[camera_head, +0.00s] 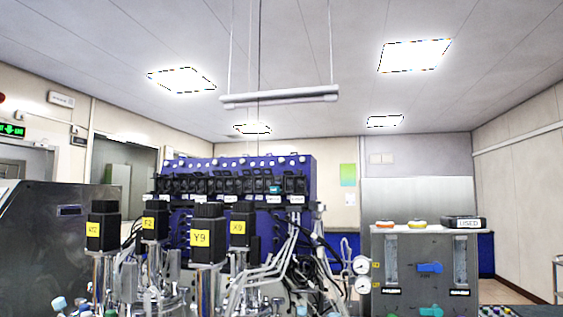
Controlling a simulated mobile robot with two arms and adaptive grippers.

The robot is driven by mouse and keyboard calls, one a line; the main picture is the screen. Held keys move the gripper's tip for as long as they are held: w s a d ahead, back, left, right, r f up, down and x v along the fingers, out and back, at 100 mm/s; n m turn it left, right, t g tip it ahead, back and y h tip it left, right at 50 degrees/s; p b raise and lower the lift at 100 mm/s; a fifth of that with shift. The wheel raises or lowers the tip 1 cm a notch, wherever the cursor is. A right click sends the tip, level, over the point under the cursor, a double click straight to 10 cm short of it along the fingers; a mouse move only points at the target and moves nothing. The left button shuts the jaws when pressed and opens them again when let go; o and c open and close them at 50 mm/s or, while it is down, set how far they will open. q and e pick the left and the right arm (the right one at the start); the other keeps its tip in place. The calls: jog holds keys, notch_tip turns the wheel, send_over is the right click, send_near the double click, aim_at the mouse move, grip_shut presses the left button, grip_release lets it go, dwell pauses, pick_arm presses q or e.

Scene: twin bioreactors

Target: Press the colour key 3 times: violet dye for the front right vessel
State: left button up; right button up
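Black motor heads with yellow labels stand on metal shafts over the vessels, one labelled Y9 (207,236) at the front and one labelled X9 (240,226) just behind it to the right. Two more stand to the left, one (103,228) with a label hard to read and one (154,222) behind it. The vessel bodies are below the picture edge. A dark panel with small coloured spots (497,311) is cut off at the bottom right. I cannot tell whether it holds the colour key, and no violet key is clear. Neither gripper is in view.
A blue bank of black pumps (314,180) stands behind the motors. A grey cabinet (410,262) with flow tubes and blue and green knobs is at the right, a box marked USED (464,222) on top. A dark metal housing (45,245) fills the left.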

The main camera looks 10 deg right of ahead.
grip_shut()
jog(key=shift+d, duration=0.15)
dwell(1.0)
